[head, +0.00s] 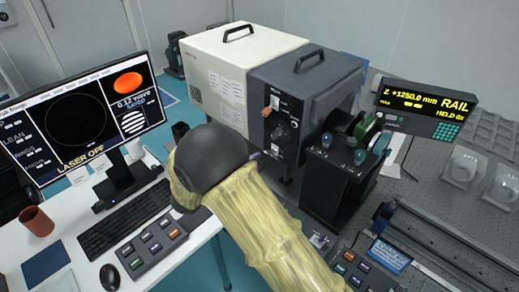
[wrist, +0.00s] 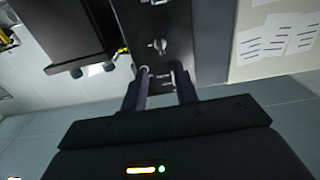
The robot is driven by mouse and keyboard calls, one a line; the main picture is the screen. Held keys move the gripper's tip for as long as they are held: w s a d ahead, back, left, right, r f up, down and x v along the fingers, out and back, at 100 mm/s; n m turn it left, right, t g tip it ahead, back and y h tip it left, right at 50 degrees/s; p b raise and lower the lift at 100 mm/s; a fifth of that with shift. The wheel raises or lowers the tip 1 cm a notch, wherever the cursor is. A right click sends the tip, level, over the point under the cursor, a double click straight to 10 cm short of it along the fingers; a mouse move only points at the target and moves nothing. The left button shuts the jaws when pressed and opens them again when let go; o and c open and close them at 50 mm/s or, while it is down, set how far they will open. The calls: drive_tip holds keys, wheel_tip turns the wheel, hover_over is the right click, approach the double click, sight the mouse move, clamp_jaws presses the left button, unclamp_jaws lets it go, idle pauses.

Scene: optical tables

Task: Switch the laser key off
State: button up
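The laser unit's dark grey control panel (head: 284,122) faces my arm in the head view, with an orange piece (head: 266,111) and a dark round knob (head: 278,132) on it. The monitor (head: 85,117) reads "LASER OFF". In the wrist view the dark panel (wrist: 180,35) has a light knob (wrist: 158,45). My gripper (wrist: 161,74) points at the panel with its two fingers apart. Small metallic parts show between the fingertips; I cannot tell whether one is the key or whether the fingers touch it.
A black stand with several teal-topped knobs (head: 360,156) stands right of the unit. The rail display (head: 427,101) is behind it. A desk with a keyboard (head: 124,218) and a brown cup (head: 37,221) is at left. Button boxes sit near my arm.

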drive_tip(key=b+v, duration=0.1)
drive_tip(key=v, duration=0.5)
drive_tip(key=shift+s+a, duration=0.15)
drive_tip(key=shift+s, duration=0.15)
drive_tip(key=w+d+r+n+g+y, duration=0.15)
drive_tip(key=w+d+n+y, duration=0.25)
drive_tip(key=w+d+y, duration=0.6)
drive_tip(key=s+d+f+n+g, duration=0.1)
drive_tip(key=s+d+f+g, duration=0.1)
drive_tip(key=s+d+g, duration=0.3)
drive_tip(key=s+d+f+n+g+y, duration=0.1)
drive_tip(key=s+d+g, duration=0.4)
drive_tip(key=s+d, duration=0.8)
drive_tip(key=s+f+n, duration=0.1)
drive_tip(key=s, duration=0.4)
drive_tip(key=shift+d+f, duration=0.3)
